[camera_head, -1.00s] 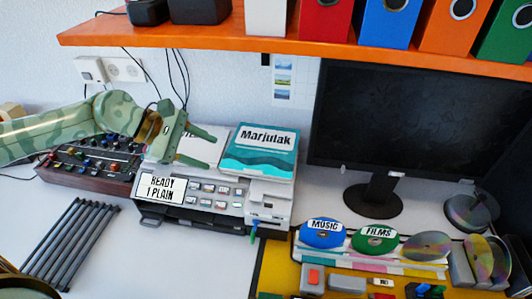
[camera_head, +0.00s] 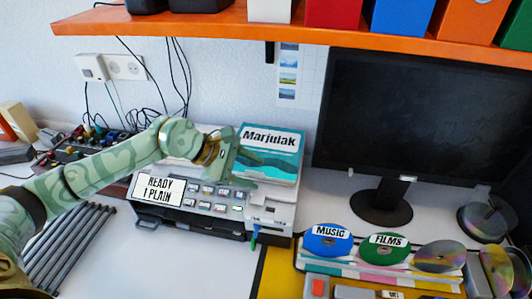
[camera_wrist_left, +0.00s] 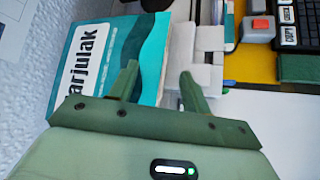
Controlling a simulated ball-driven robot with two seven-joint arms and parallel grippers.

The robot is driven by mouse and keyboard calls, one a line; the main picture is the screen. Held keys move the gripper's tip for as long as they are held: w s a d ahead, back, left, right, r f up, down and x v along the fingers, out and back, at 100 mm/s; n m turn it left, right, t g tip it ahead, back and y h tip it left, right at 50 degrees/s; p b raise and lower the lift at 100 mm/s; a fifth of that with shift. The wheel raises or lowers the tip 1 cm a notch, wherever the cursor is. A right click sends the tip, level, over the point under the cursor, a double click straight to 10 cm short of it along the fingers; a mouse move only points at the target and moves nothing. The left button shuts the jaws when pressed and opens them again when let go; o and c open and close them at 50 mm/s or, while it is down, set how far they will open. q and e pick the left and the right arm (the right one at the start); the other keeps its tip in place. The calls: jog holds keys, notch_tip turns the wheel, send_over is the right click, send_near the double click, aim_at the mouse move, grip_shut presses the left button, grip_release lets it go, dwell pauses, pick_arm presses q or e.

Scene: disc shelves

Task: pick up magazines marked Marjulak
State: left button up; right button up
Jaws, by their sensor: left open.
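The magazine stack marked Marjulak (camera_head: 272,140), with a teal and white cover, lies on the right part of the white printer (camera_head: 268,212). In the left wrist view the magazines (camera_wrist_left: 95,45) fill the upper left, with part of the title hidden by my gripper. My left gripper (camera_head: 260,170) is open, with its green fingers over the left front part of the cover. In the left wrist view the open gripper (camera_wrist_left: 158,72) has one finger in front of the cover and the other beyond its edge, in front of the printer. I cannot tell whether it touches. My right gripper is not in view.
An orange shelf (camera_head: 190,25) with binders runs above. A dark monitor (camera_head: 405,120) stands right of the printer. Discs marked MUSIC (camera_head: 326,240) and FILMS (camera_head: 386,246) stand in a rack at front right. Black rods (camera_head: 62,250) lie left.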

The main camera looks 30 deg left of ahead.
pick_arm(q)
jog(key=c, duration=1)
jog(key=shift+s, duration=0.1)
grip_shut()
